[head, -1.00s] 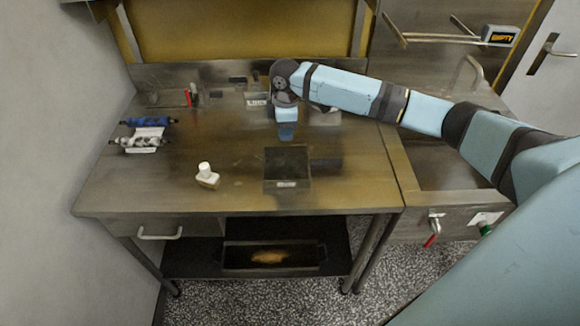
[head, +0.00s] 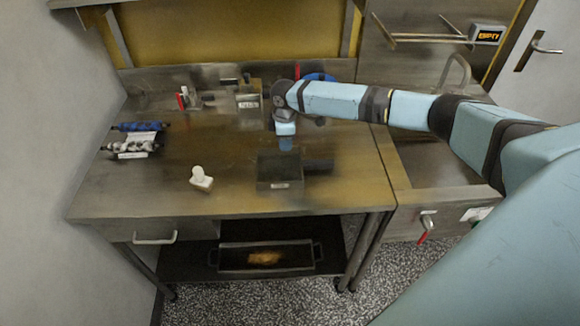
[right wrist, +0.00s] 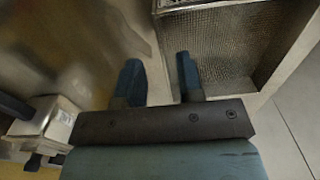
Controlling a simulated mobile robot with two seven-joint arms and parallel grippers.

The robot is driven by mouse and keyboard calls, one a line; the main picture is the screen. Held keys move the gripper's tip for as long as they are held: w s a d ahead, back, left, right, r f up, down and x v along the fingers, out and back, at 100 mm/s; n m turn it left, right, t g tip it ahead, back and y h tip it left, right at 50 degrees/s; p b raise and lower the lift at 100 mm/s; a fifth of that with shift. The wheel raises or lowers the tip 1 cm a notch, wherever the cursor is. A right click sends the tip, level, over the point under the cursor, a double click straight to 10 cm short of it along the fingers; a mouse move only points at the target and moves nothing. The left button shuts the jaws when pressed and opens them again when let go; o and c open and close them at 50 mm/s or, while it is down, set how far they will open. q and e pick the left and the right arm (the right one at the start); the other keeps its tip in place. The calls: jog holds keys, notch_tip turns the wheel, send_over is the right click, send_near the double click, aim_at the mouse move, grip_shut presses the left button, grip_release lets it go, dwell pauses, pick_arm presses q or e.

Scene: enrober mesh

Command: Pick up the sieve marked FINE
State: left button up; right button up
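A dark square sieve-like frame (head: 264,183) with a handle pointing right lies on the steel table; the label on its front is too small to read. A second labelled box-like thing (head: 246,104) stands near the back; its label is also unreadable. I cannot tell which is marked FINE. My right gripper (head: 286,143) points down, just behind the front frame and apart from it. In the right wrist view its two blue fingers (right wrist: 160,80) are spread with nothing between them. A mesh-bottomed frame (right wrist: 215,45) shows there beyond the right finger. My left gripper is out of view.
A white-capped bottle (head: 201,180) stands front left on the table (head: 130,190). Blue and mottled rollers (head: 138,140) lie at the left. Red-marked items (head: 184,98) stand at the back. A blue round thing (head: 320,77) is partly behind my right arm.

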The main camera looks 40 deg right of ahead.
notch_tip(320, 180, down, 4)
jog(key=shift+s+a+r, duration=0.1)
jog(key=shift+a+r, duration=0.05)
grip_shut()
jog(key=shift+r, duration=0.15)
